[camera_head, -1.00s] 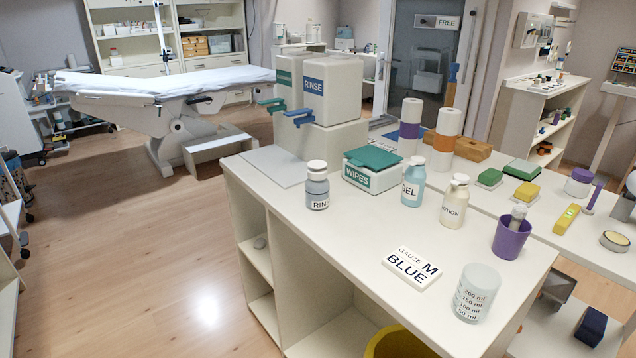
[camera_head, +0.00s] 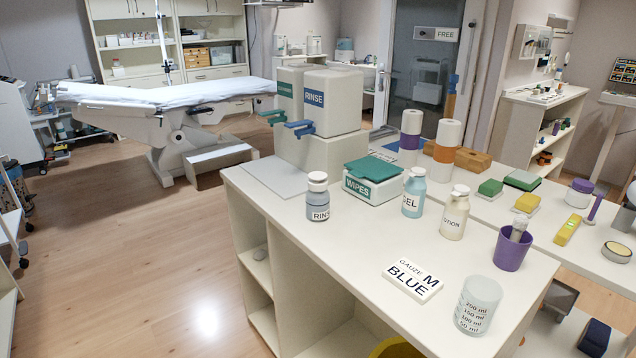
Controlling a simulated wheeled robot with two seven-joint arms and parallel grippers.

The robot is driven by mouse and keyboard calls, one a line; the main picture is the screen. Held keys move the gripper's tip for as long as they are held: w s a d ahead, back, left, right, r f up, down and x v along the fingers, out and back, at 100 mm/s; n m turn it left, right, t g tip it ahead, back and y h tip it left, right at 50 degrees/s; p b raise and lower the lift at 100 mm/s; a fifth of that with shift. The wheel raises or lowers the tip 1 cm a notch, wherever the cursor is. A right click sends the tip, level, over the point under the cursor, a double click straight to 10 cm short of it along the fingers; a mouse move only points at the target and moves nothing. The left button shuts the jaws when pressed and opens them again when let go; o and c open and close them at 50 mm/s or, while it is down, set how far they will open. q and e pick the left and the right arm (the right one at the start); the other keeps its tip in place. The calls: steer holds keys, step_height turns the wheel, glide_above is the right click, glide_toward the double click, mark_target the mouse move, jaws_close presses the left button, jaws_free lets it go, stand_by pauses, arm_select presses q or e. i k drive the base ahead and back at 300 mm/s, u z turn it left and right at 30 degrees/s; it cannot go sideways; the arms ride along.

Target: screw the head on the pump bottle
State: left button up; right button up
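Three small bottles with white tops stand upright on the white counter (camera_head: 330,248): a grey-blue RINSE bottle (camera_head: 318,202), a light blue GEL bottle (camera_head: 413,196) and a cream bottle (camera_head: 453,217) whose label is partly turned away. I cannot tell which is the pump bottle, or whether any top is a pump head. A purple cup (camera_head: 511,252) at the right holds a pale grey item (camera_head: 519,229) that sticks out of it; I cannot tell what it is. Neither of my grippers is in view.
A WIPES box (camera_head: 372,187) with a green lid stands behind the bottles. Two dispensers (camera_head: 332,103) stand at the back. A GAUZE M BLUE card (camera_head: 412,279) and a measuring beaker (camera_head: 477,306) are near the front. The counter is bare left of the card.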

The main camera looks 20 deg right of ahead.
mark_target(317, 204)
steer(key=u, duration=1.15)
steer(key=i, duration=1.7)
steer(key=z, duration=3)
